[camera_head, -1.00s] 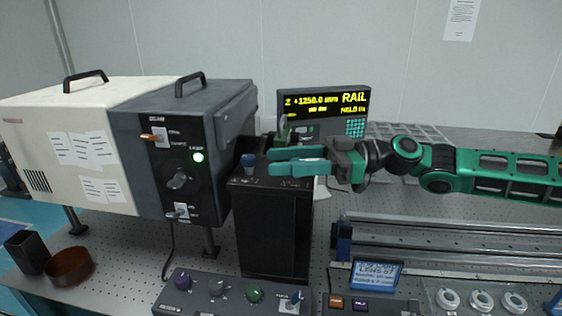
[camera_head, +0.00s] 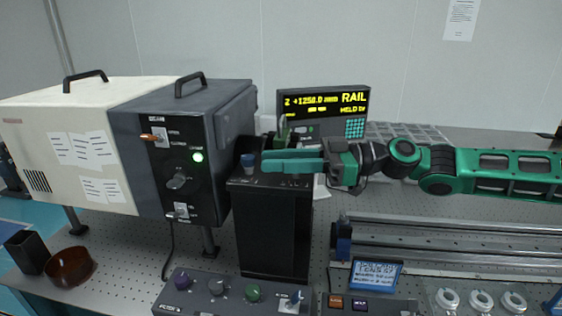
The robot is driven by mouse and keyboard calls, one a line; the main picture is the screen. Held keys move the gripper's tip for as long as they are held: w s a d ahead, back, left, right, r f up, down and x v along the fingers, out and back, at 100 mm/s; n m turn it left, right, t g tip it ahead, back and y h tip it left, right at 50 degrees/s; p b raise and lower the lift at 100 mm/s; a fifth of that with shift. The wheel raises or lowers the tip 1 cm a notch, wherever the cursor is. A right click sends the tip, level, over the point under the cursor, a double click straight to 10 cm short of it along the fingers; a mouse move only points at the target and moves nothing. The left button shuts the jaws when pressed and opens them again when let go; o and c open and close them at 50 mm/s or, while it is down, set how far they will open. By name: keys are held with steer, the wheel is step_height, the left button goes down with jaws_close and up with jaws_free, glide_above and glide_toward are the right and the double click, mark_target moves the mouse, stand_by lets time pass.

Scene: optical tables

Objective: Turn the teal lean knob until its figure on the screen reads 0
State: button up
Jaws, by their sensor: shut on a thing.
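My gripper (camera_head: 264,163) reaches in from the right, level, with its teal fingers over the top of a black tower (camera_head: 270,225). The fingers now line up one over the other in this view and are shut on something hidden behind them. I take it to be the teal lean knob, which I cannot see itself. A small lit screen (camera_head: 376,274) stands at the front right; its figures are too small to read surely. The rail display (camera_head: 324,103) at the back shows yellow text, Z +1250.0 mm RAIL.
A green post (camera_head: 284,131) stands behind my fingers. A grey control box (camera_head: 235,295) with purple, grey and green knobs is in front. A cream and grey housing (camera_head: 125,145) fills the left.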

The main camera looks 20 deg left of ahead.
steer(key=shift+w+t, duration=0.2)
steer(key=shift+t, duration=0.1)
steer(key=o, duration=1.1)
steer(key=shift+a, duration=0.1)
steer(key=shift+c, duration=0.2)
steer(key=v, duration=1.1)
steer(key=shift+f, duration=0.2)
